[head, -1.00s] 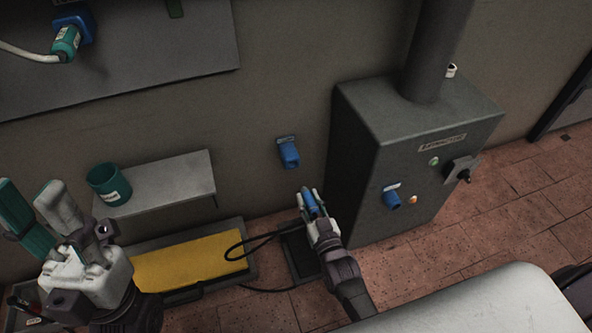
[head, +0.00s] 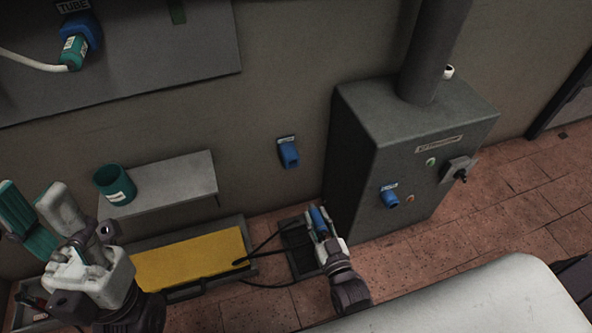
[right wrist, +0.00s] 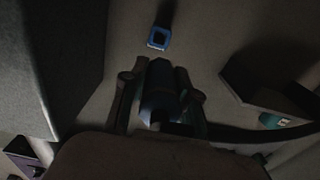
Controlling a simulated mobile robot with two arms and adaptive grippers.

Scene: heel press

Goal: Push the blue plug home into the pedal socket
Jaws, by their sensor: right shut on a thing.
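My right gripper (head: 321,226) is shut on the blue plug (head: 317,216), which has a black cable. A blue socket (head: 288,153) on the wall is beyond the plug, clearly apart from it; a blue socket also shows in the right wrist view (right wrist: 159,38), ahead of the dark plug (right wrist: 160,92). Another blue socket (head: 389,198) is on the front of the grey cabinet. Their labels are too small to read, so I cannot tell which is the pedal socket. My left gripper (head: 38,203) is open and empty at the left.
The grey cabinet (head: 410,150) stands close to the right of my right gripper. A shelf (head: 180,185) with a teal cup (head: 114,184) is on the wall. A yellow panel (head: 190,262) and a dark tray (head: 302,262) lie low by the wall. The black cable (head: 262,246) trails left.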

